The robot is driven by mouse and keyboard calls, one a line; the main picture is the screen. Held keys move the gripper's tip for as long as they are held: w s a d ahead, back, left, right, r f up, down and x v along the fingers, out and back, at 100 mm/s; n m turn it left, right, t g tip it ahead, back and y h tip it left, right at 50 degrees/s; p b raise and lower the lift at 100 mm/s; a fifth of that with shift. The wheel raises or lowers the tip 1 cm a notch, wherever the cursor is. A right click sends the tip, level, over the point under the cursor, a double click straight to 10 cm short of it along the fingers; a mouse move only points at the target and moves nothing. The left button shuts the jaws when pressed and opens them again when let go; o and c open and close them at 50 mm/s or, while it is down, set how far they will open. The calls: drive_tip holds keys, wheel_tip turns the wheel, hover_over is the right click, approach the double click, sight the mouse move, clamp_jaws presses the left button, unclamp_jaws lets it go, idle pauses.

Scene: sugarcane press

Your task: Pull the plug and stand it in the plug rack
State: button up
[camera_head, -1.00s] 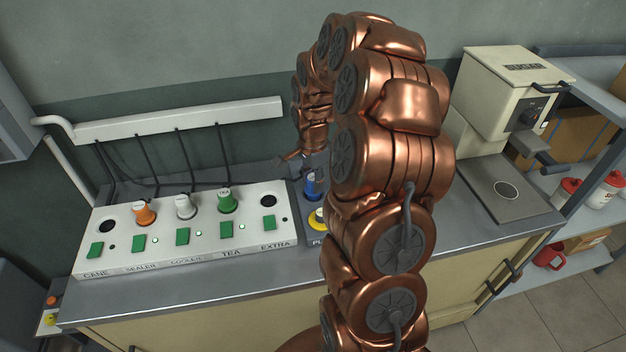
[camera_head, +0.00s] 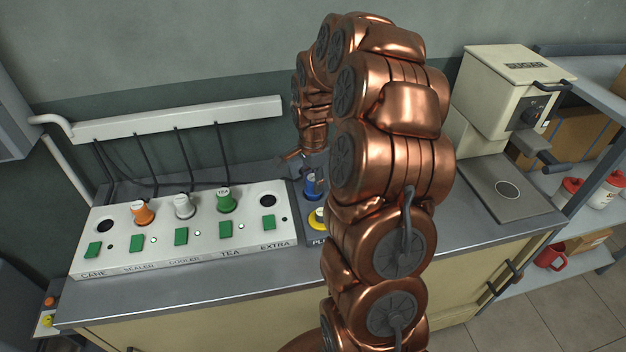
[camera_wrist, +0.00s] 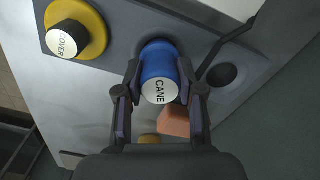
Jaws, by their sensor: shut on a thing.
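The blue plug (camera_wrist: 158,68), with a white cap marked CANE, is between the fingers of my gripper (camera_wrist: 158,98), which is shut on it. The plug stands at the grey plug rack (camera_wrist: 118,22); whether it is fully seated there I cannot tell. In the head view the blue plug (camera_head: 312,184) shows at the rack, just right of the white socket panel (camera_head: 185,262), and my arm hides much of the rack. The panel's CANE socket (camera_head: 104,226) is an empty dark hole. My gripper is largely hidden in the head view.
A yellow COVER piece (camera_wrist: 76,32) sits on the rack beside the plug; an empty round hole (camera_wrist: 224,76) is on the other side. Orange (camera_head: 142,212), white (camera_head: 184,206) and green (camera_head: 225,201) plugs stand in the panel. A sugar machine (camera_head: 512,90) stands at the right.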

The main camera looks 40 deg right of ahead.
drive_tip(key=shift+f, duration=0.45)
drive_tip(key=o, duration=0.9)
drive_tip(key=shift+r, duration=0.1)
drive_tip(key=shift+r, duration=5.4)
drive_tip(key=shift+a, duration=0.1)
